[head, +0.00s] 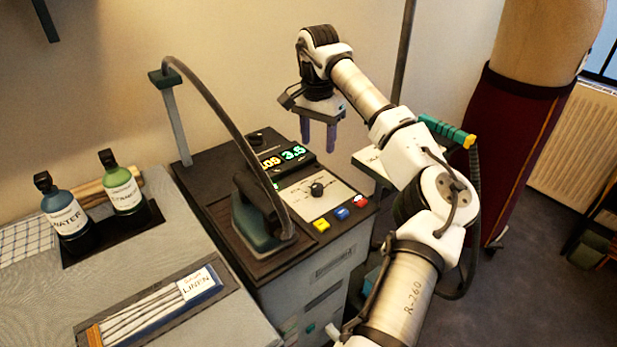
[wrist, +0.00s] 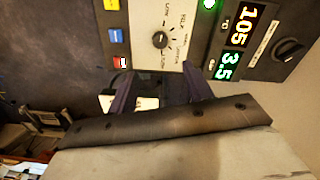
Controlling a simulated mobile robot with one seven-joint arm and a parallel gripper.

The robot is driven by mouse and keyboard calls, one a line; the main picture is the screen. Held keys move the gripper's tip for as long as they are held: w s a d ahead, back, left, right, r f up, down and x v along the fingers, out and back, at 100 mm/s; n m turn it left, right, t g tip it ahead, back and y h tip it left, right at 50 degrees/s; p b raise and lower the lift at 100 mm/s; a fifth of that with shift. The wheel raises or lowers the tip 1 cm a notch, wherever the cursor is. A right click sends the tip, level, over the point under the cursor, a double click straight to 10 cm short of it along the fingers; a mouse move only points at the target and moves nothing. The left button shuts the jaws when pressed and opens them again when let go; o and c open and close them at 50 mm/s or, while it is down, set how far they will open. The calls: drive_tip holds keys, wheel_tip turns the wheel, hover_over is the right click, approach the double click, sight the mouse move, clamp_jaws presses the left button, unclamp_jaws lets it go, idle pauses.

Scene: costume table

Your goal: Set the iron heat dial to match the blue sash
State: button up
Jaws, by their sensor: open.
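The heat dial is a small black round knob (head: 317,189) on the pale panel of the iron station. In the wrist view the dial (wrist: 160,40) is ringed by printed words, among them LOW and SILK; I cannot tell its exact setting. My gripper (head: 318,138) is open and empty, pointing down above the station near the panel. In the wrist view my gripper's fingers (wrist: 160,88) stand apart, with the dial beyond them and not touched. The iron (head: 262,222) rests on the station, left of the dial. I cannot make out a blue sash.
Yellow, blue and red buttons (head: 341,213) line the panel's front edge. The iron's hose (head: 225,120) arches at left.

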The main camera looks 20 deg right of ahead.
sight(317, 186)
wheel_tip(317, 186, down, 14)
drive_tip(key=p, duration=0.3)
drive_tip(key=shift+s+r, duration=0.1)
drive_tip(key=shift+r, duration=0.1)
drive_tip(key=shift+c, duration=0.2)
drive_tip(key=c, duration=0.9)
